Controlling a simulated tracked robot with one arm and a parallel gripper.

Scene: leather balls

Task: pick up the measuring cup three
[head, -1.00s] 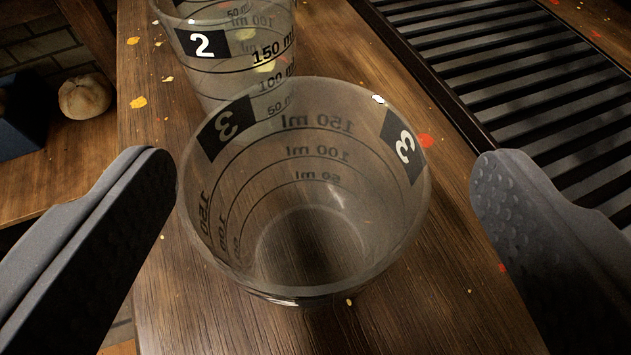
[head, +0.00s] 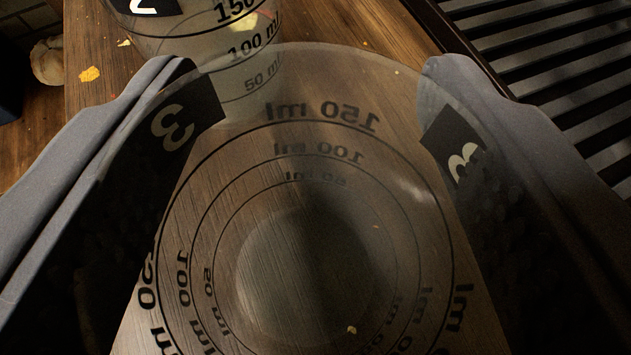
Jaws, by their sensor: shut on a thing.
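The measuring cup three (head: 300,140) is a clear cup with black "3" labels and ml rings. It fills the middle of the head view, and I look down into it. It looks empty, and the wood grain shows through its bottom. My gripper (head: 305,150) is shut on the cup, with one finger against its left side and one against its right side. The cup's near rim is out of the picture. Measuring cup two (head: 215,50) stands just behind it, cut off by the top edge.
The wooden counter (head: 340,22) has small yellow and orange flecks. A dark slatted grate (head: 560,75) lies to the right. A pale round thing (head: 47,62) sits at the far left on a lower surface. Cup two stands close behind the held cup.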

